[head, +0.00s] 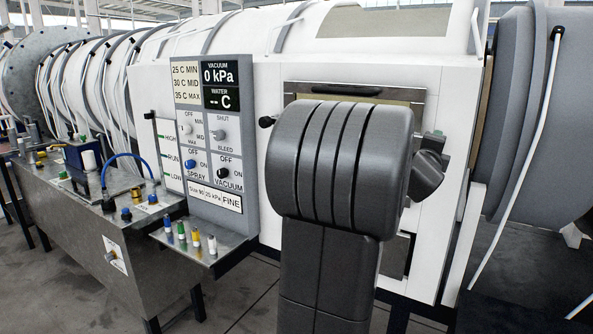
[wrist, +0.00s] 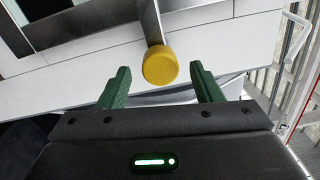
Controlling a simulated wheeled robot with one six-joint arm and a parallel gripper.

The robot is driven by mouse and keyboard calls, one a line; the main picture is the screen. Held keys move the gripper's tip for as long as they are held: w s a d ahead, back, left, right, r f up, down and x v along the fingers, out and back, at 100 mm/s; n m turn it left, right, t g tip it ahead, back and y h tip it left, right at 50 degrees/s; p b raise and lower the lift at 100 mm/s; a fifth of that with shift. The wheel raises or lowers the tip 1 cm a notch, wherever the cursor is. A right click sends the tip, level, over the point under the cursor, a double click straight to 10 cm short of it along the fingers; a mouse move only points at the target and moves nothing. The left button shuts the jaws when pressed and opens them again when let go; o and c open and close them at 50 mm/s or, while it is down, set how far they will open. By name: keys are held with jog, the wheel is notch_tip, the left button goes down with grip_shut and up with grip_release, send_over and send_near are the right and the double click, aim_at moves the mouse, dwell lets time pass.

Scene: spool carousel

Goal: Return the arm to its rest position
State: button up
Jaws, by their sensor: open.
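My gripper (wrist: 160,88) shows in the wrist view with its two green fingers spread apart and nothing between them. A round yellow knob (wrist: 160,65) on a metal bar appears just beyond the fingertips, in line with the gap. I cannot tell how far off it is, and no contact shows. In the head view my dark arm stands folded in front of the white machine, and the gripper itself is hidden there.
A grey control panel (head: 216,150) with knobs and displays is left of my arm. A small shelf (head: 195,245) with several coloured pegs juts out below it. A metal tank bench (head: 85,225) stands further left. The white machine body (head: 245,40) fills the background.

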jog(key=v, duration=0.9)
jog(key=p+x, duration=0.1)
jog(key=x, duration=1.3)
jog(key=shift+p, duration=0.4)
jog(key=shift+f+m, duration=0.15)
jog(key=shift+m, duration=0.35)
jog(key=shift+s+m, duration=0.15)
jog(key=shift+m, duration=1.65)
jog(key=m, duration=0.4)
jog(key=shift+g+h+p, duration=0.3)
jog(key=shift+p, duration=0.1)
jog(key=shift+a, duration=0.1)
